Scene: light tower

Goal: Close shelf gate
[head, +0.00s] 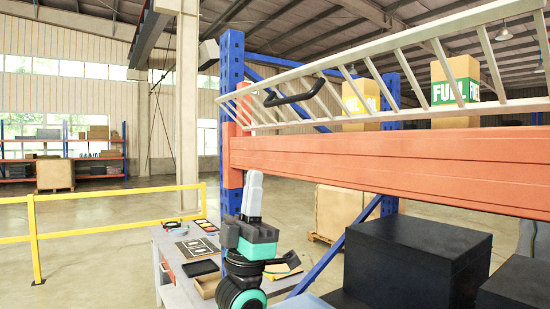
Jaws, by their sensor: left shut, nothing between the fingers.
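The shelf gate is a cream barred frame (365,72) above the orange shelf beam (390,165). Its bars slant, and its top rail rises toward the right edge of the picture, where the gate is cut off. A black handle (295,92) sits on the gate near its left end. My left gripper (253,178) points upward in front of the blue post, below the gate's left end and lower left of the handle. It is shut and empty, apart from the gate. My right gripper is not in view.
A blue upright (232,75) stands at the beam's left end. Yellow cartons (455,85) stand behind the gate. Black boxes (415,262) sit below the beam. A grey worktable (172,255) with small items is behind my arm. A yellow rail (110,190) stands left.

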